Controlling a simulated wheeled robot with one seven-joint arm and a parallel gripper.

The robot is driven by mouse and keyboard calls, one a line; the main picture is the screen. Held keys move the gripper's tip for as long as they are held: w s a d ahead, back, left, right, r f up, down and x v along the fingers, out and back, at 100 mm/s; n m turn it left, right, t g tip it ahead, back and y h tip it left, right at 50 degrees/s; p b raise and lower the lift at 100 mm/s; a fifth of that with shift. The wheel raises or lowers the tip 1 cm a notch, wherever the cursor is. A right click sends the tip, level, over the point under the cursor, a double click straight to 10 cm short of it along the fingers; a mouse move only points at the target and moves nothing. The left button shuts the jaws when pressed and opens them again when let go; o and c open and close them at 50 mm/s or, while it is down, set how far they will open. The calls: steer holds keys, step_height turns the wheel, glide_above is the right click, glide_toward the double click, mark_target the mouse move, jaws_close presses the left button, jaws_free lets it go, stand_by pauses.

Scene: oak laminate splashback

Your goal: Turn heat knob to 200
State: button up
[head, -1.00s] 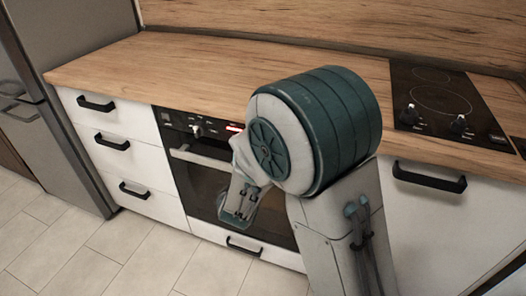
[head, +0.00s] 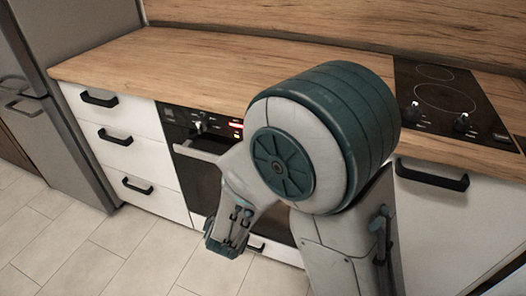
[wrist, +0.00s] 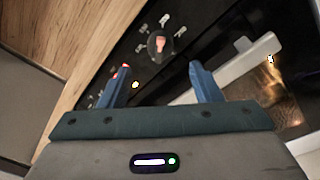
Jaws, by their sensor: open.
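The heat knob (wrist: 160,42) shows in the wrist view as a dark round knob with a pale, reddish pointer bar, on the black oven control panel (wrist: 130,58). Pale printed marks surround it, too small to read. A knob (head: 199,127) also shows on the oven panel in the head view. My gripper (wrist: 157,76) is open and empty, its two blue fingers spread apart. In the wrist view the knob lies beyond the fingertips, between them in direction and apart from both. In the head view I cannot make out the fingertips.
The pale oven handle bar (wrist: 238,66) runs close past the right finger; it also shows in the head view (head: 196,153). The wooden worktop (head: 180,62) edge lies above the panel. A hob (head: 440,95) with knobs is at the right. White drawers (head: 130,150) stand left.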

steer(key=v, duration=0.6)
steer(key=shift+f, duration=0.1)
